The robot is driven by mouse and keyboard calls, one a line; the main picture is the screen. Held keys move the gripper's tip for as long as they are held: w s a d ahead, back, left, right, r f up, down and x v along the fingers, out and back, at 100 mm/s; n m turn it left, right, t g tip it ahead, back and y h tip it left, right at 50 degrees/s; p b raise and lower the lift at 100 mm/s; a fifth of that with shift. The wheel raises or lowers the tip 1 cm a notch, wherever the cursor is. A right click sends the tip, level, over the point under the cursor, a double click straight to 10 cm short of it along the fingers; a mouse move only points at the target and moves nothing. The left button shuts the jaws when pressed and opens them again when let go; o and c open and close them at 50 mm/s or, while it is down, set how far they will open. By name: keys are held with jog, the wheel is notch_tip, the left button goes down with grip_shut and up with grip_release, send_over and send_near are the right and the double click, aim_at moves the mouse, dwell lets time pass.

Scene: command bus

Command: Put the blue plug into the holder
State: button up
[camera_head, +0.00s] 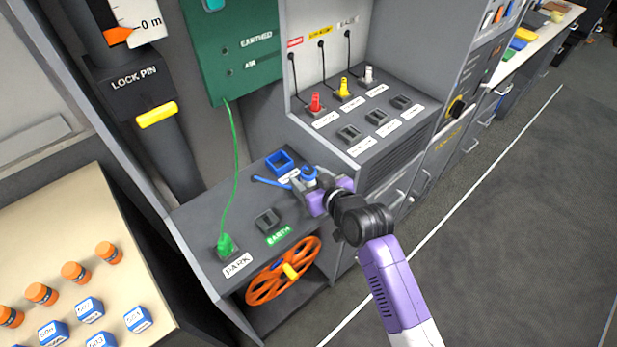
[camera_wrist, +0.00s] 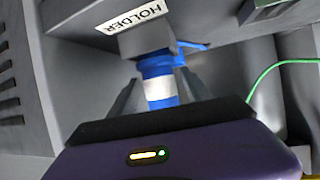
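The blue plug (camera_wrist: 160,88), with a white band, sits between the two fingers of my gripper (camera_wrist: 160,84) in the wrist view. The fingertips close in on both its sides, and my gripper looks shut on it. In the head view the plug (camera_head: 308,173) shows at my gripper (camera_head: 306,182), with its blue cable running left. The holder (camera_head: 279,162) is a square blue-rimmed socket on the grey desk, just left of and beyond my gripper. Its HOLDER label (camera_wrist: 133,17) shows in the wrist view, above the plug. The plug's far end is partly hidden, so contact there cannot be told.
A green plug (camera_head: 226,245) stands at PARK, with an empty socket (camera_head: 268,221) at EARTH. A raised console (camera_head: 375,150) with red, yellow and white plugs stands right of the holder. An orange reel (camera_head: 284,271) sits below the desk's front edge.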

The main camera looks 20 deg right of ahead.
jog(key=shift+s, duration=0.1)
jog(key=v, duration=0.7)
jog(key=shift+s+r, duration=0.2)
jog(key=shift+s, duration=0.1)
dwell(0.5)
